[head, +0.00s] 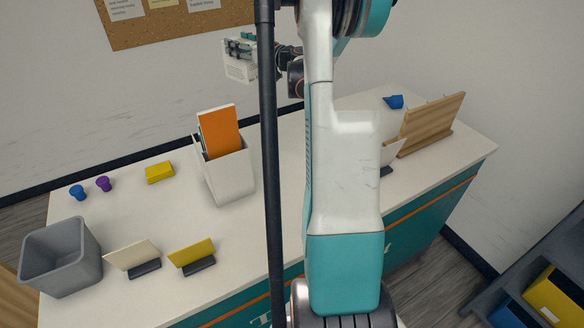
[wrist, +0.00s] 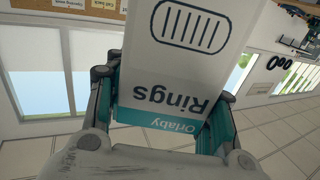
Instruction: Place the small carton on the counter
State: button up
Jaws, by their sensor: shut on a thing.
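The small carton (wrist: 185,65) is white with a teal band. In the wrist view its printed words "Rings" and "Orlaby" appear upside down. My gripper (wrist: 162,105) is shut on it, with one finger on each side. In the head view the carton (head: 240,70) and my gripper (head: 246,50) are small, at the upper left of my arm, against the wall and above the counter's back edge. The counter (head: 235,250) has a white top and a teal front with an orange stripe. My arm and a dark pole hide part of its middle.
A grey bin (head: 62,257), two card holders (head: 135,256) (head: 194,254), blue and purple knobs (head: 78,192) (head: 104,184) and a yellow block (head: 159,172) are at left. A white holder (head: 230,178) with an orange folder stands mid-counter. A wooden stand (head: 432,124) is at right. The front middle top looks clear.

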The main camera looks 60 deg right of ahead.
aim_at(243, 70)
notch_tip(243, 70, down, 9)
jog(key=b, duration=0.8)
jog(key=shift+w+d, duration=0.1)
notch_tip(243, 70, down, 20)
jog(key=b, duration=0.6)
jog(key=o, duration=1.1)
jog(key=shift+f, duration=0.15)
jog(key=o, duration=0.5)
jog(key=shift+r, duration=0.25)
jog(key=s, duration=0.4)
jog(key=s+a+p, duration=0.1)
jog(key=s, duration=0.3)
jog(key=s+p, duration=0.1)
jog(key=s, duration=0.3)
jog(key=shift+a, duration=0.2)
